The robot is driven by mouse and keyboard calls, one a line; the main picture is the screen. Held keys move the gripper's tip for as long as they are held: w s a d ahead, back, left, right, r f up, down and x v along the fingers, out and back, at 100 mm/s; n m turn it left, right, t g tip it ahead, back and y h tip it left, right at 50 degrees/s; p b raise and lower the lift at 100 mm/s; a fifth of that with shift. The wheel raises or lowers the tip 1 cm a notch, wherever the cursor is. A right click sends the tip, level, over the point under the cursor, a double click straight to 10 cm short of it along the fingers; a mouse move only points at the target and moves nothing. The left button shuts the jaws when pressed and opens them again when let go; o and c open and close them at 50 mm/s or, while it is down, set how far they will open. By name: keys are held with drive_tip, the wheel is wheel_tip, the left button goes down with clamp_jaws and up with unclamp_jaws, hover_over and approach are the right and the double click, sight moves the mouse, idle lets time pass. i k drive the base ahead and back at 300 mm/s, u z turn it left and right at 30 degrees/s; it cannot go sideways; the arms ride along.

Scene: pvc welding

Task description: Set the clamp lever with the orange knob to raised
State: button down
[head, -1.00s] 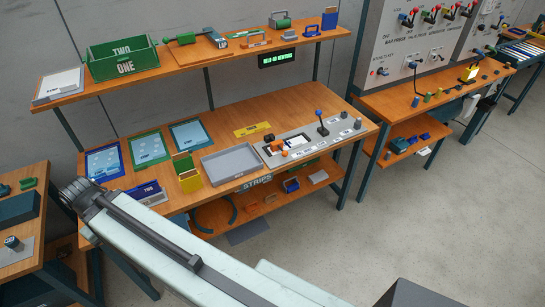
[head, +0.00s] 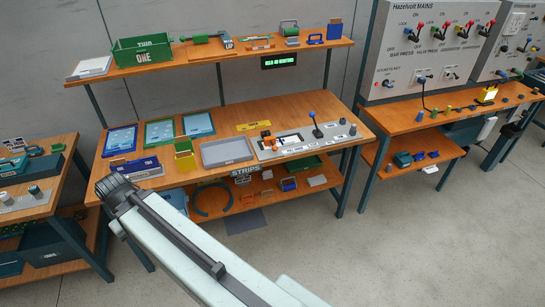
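The grey welding panel (head: 338,137) lies on the right part of the middle bench's top. At its left end is a small clamp assembly with orange parts (head: 268,142), beside a white piece. The orange knob and the lever's angle are too small to make out surely. A separate lever with a blue knob (head: 312,115) stands up from the panel. My gripper (head: 112,188) is the dark end of my arm at lower left, in front of the bench's left end and well apart from the panel. Its fingers are not clear, so its opening cannot be told.
A shelf (head: 210,53) with a green crate (head: 142,50) runs above. A switch cabinet (head: 430,45) stands at right. Open floor (head: 400,240) lies in front.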

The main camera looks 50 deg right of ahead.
sight(268, 141)
drive_tip(key=z, duration=0.15)
drive_tip(key=i, duration=0.85)
drive_tip(key=u, duration=0.05)
